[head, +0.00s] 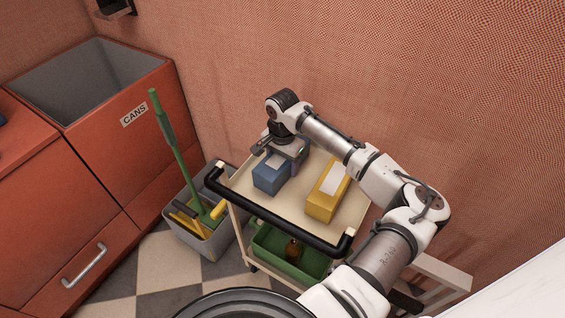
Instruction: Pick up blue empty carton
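A blue carton (268,181) with a pale patch on top stands on the cream top shelf of a cart (318,165), toward its left side. My gripper (281,156) is at the carton's far side, low over the cart top, and overlaps the carton's back edge in the head view. The fingertips are small and partly hidden, so I cannot tell whether they touch the carton or how far apart they are. The carton looks upright and appears to rest on the shelf.
A yellow carton (321,206) with a white label stands right of the blue one. The cart has a black handle (275,221) and a green bin (275,248) below. A grey bucket (207,243) with a green-handled tool stands left. A red bin marked CANS (135,116) is at left.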

